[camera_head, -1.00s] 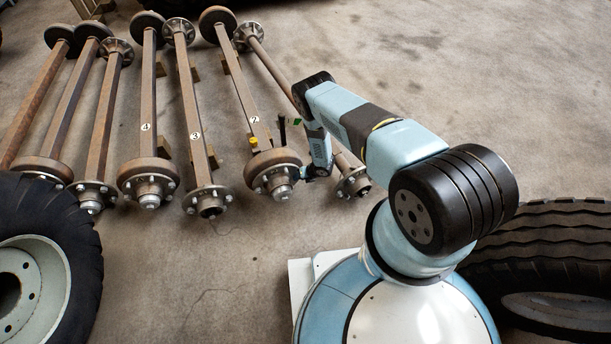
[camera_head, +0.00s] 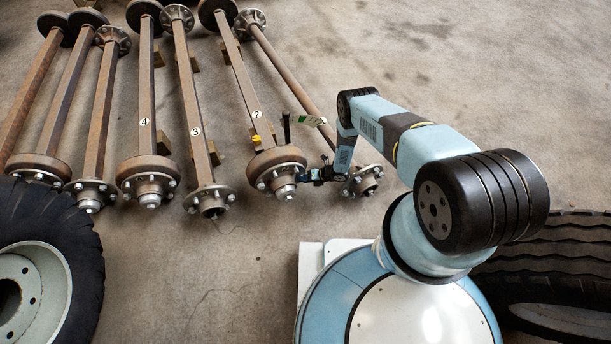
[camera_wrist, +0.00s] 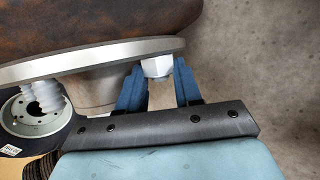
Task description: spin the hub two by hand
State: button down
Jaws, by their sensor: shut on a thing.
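Hub two (camera_head: 283,186) is the studded hub at the near end of the axle labelled 2 (camera_head: 250,100), in front of a rusty brown drum (camera_head: 277,159). My gripper (camera_head: 299,176) reaches it from the right. In the wrist view, its two blue fingertips (camera_wrist: 157,84) are on either side of a pale wheel nut (camera_wrist: 157,67) on the hub's flange (camera_wrist: 88,61), shut on it. The drum (camera_wrist: 95,24) fills the upper left there. The hub's centre is partly hidden behind the left finger and the gripper's body.
Axles labelled 3 (camera_head: 190,105) and 4 (camera_head: 146,95) lie to the left. An unlabelled axle's hub (camera_head: 362,181) is close beside my wrist on the right. A tyre (camera_head: 50,240) lies front left, another (camera_head: 555,265) front right. Concrete floor is clear behind at right.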

jog(key=shift+d, duration=0.1)
jog(key=c, duration=0.8)
grip_release()
jog(key=shift+o, duration=0.2)
jog(key=v, duration=1.3)
jog(key=shift+d+r, duration=0.25)
